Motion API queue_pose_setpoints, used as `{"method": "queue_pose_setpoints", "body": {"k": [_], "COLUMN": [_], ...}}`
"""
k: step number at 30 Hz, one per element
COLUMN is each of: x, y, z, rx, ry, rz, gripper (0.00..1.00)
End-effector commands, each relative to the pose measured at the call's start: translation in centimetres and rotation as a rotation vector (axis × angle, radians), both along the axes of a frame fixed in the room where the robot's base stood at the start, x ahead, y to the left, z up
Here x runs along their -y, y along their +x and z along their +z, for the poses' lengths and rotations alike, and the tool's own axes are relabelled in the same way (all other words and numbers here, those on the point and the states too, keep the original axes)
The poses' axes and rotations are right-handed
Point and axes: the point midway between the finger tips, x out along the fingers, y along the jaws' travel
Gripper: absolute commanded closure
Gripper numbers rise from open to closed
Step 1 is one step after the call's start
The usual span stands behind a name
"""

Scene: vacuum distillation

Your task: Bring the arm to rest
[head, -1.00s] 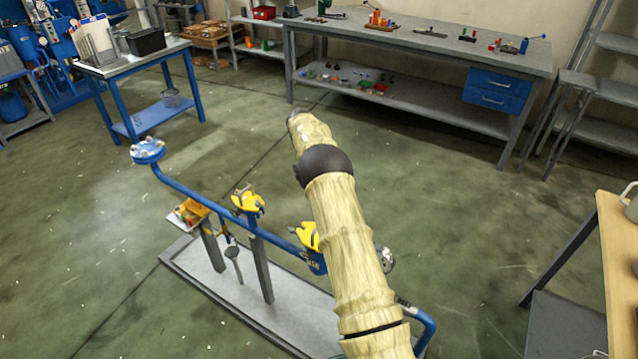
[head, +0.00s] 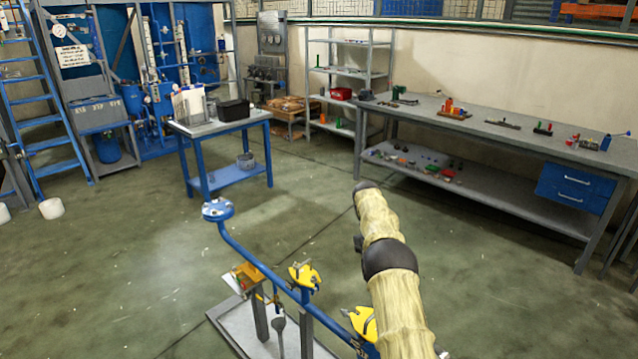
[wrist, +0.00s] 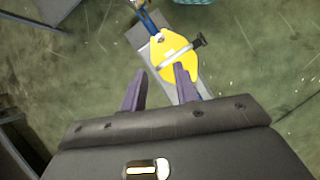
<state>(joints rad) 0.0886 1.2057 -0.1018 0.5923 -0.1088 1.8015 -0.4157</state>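My arm (head: 380,225), in a pale yellow cover with dark joint bands, rises from the lower right of the head view. My gripper cannot be made out in the head view. In the wrist view my gripper (wrist: 160,69) has two purple fingers standing apart, with nothing held between them. A yellow part (wrist: 175,55) on the pipe stand shows beyond the fingers, overlapped by the right one. It looks to be below the fingers; I cannot tell how far.
A blue pipe (head: 258,262) with yellow parts (head: 304,277) and a round flange (head: 217,209) runs over a grey base plate (head: 232,322) close to my arm. A blue table (head: 226,127) and a long workbench (head: 470,120) stand farther back. Floor between is clear.

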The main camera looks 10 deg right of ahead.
Motion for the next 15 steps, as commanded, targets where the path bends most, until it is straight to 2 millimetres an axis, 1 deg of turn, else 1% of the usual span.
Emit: {"method": "queue_pose_setpoints", "body": {"k": [5, 8, 11, 15], "x": [-0.5, -0.9, -1.5, -2.6], "y": [-0.3, -0.9, -1.7, -3.3], "z": [1.6, 2.8, 3.9, 5.4], "rx": [0.051, 0.097, 0.148, 0.217], "ry": [0.001, 0.004, 0.007, 0.016], "rz": [-0.01, -0.021, -0.035, -0.054], "gripper": [0.7, 0.7, 0.7, 0.7]}}
